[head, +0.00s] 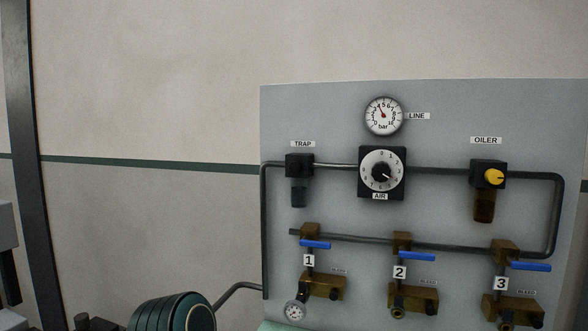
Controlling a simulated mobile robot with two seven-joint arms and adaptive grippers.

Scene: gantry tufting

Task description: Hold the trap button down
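The trap (300,165) is a black block with a dark bowl (299,193) hanging below it, on the left of the grey panel (430,105) in the head view. The label TRAP (303,144) sits just above it. A button on the trap cannot be made out at this size. Nothing touches the trap. Neither of my grippers is in view.
The panel also carries a line gauge (383,116), an air dial (382,171), an oiler (489,175) with a yellow knob, and three blue-handled valves (315,244) below. A teal ribbed cylinder (173,313) stands at lower left. A dark post (24,130) rises at far left.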

